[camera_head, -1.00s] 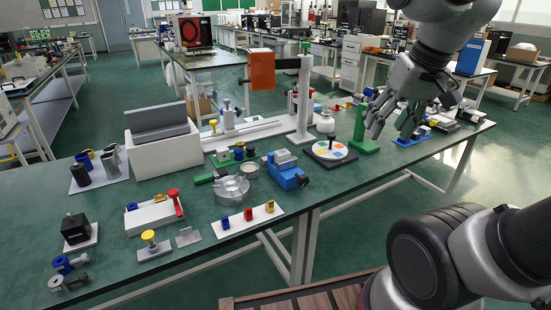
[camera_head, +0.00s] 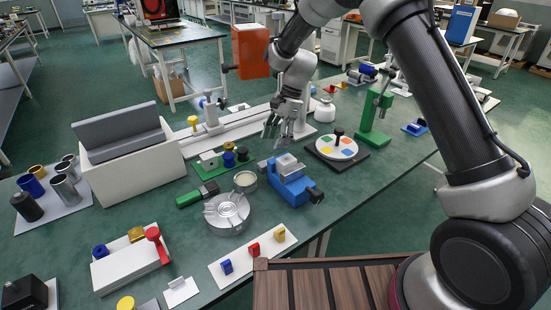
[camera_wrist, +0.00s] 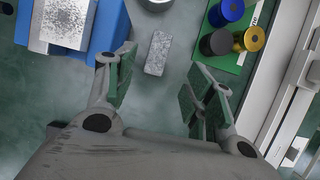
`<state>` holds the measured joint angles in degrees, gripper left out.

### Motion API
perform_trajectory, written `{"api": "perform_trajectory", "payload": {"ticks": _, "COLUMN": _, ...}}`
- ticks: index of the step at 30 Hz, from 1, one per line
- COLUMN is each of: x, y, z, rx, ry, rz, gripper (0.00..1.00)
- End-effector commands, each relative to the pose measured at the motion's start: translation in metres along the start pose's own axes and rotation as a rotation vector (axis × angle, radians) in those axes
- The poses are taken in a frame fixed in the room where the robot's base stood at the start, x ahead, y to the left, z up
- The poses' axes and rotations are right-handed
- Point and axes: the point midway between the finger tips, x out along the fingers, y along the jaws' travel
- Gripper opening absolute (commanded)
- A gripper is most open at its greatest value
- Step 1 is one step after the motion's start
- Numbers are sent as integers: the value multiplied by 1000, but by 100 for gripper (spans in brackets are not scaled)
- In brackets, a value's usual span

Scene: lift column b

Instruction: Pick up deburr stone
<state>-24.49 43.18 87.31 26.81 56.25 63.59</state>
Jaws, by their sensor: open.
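A small grey speckled rectangular block, which looks like the deburr stone (camera_wrist: 158,53), lies flat on the green bench top in the wrist view. In the head view the stone (camera_head: 262,166) is a small grey patch just left of the blue vise (camera_head: 293,184). My gripper (camera_wrist: 162,75) is open and empty, its two green-padded fingers spread either side of the stone's line. In the head view my gripper (camera_head: 279,130) hangs above the bench, behind the vise, pointing down. The stone is apart from the fingers.
In the wrist view the vise (camera_wrist: 108,28) stands close left of the stone. A green board (camera_wrist: 240,50) with blue, black and yellow spools is close right. A round metal dish (camera_head: 245,181) is nearby. A colored disc (camera_head: 334,148) stands right, and a white rail (camera_head: 222,130) runs behind.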

Motion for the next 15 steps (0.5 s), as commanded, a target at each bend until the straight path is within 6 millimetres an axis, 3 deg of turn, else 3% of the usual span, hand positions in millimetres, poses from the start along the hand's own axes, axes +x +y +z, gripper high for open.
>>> {"api": "perform_trajectory", "payload": {"ticks": 15, "x": 61, "y": 4, "z": 0, "rx": 10, "ry": -4, "rz": 7, "gripper": 54}}
